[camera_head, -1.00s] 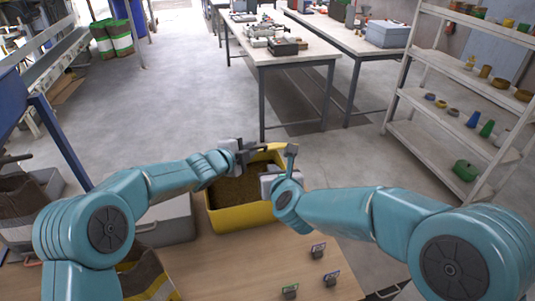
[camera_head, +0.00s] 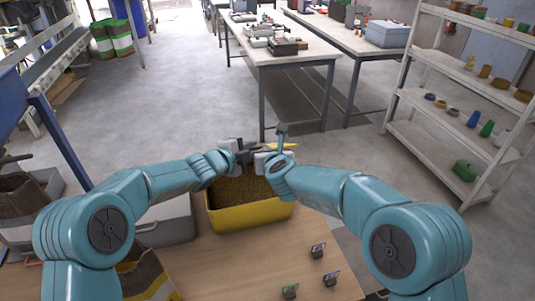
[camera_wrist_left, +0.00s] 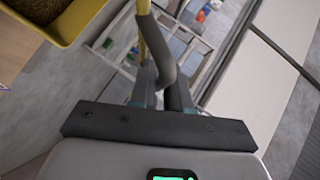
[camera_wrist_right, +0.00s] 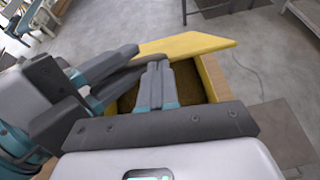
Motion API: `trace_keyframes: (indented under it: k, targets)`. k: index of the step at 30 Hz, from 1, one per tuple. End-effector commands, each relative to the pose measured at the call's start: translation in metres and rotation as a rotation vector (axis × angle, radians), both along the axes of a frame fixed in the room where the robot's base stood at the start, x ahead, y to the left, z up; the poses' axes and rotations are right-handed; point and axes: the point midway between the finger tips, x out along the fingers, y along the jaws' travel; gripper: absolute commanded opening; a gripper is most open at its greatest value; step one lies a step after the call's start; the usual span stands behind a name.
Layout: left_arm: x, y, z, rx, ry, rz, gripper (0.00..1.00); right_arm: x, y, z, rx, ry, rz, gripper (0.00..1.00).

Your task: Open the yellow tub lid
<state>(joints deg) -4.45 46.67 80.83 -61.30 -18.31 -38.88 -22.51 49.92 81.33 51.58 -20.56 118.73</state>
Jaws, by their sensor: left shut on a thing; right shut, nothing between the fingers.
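The yellow tub (camera_head: 250,217) stands at the far edge of the wooden table, its top uncovered and brown pellets inside. Its wall also shows in the left wrist view (camera_wrist_left: 78,22). The yellow lid (camera_wrist_right: 185,45) stands out beyond the tub's rim in the right wrist view; in the head view only a sliver of it (camera_head: 284,146) shows behind my right gripper. My right gripper (camera_wrist_right: 157,78) is shut and empty above the tub, close beside the left gripper.
The wooden table (camera_head: 225,265) holds several small tagged items (camera_head: 318,250) at the right front. A grey bin (camera_head: 172,222) stands left of the tub. Workbenches (camera_head: 285,55) and a shelf rack (camera_head: 450,110) stand farther off, with open floor between.

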Motion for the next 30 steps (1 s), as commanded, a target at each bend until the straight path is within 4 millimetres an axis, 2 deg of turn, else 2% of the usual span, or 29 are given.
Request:
trace_keyframes:
  k: [6, 15, 16, 17, 18, 26, 30]
  targets:
    - [0.000, 0.000, -0.001, 0.001, 0.002, 0.000, 0.00, 0.010, 0.003, 0.014, 0.002, -0.004, -0.001, 0.00]
    - [-0.002, -0.002, -0.004, 0.003, 0.008, -0.005, 0.00, 0.011, 0.003, 0.018, 0.000, -0.009, -0.002, 0.00]
    - [-0.002, -0.002, -0.004, 0.003, 0.009, -0.005, 0.23, 0.011, 0.003, 0.019, 0.000, -0.009, -0.002, 0.00]
    - [-0.002, -0.002, -0.005, 0.003, 0.009, -0.005, 0.33, 0.011, 0.003, 0.019, 0.000, -0.009, -0.002, 0.00]
    - [-0.002, -0.002, -0.005, 0.003, 0.008, -0.005, 0.36, 0.011, 0.003, 0.018, 0.001, -0.009, -0.001, 0.00]
    - [-0.001, -0.001, -0.002, 0.001, 0.003, -0.002, 0.36, 0.010, 0.004, 0.015, 0.000, -0.003, 0.001, 0.00]
    - [-0.008, 0.004, 0.002, 0.001, 0.003, -0.001, 0.36, 0.010, 0.004, 0.014, 0.000, -0.001, 0.002, 0.00]
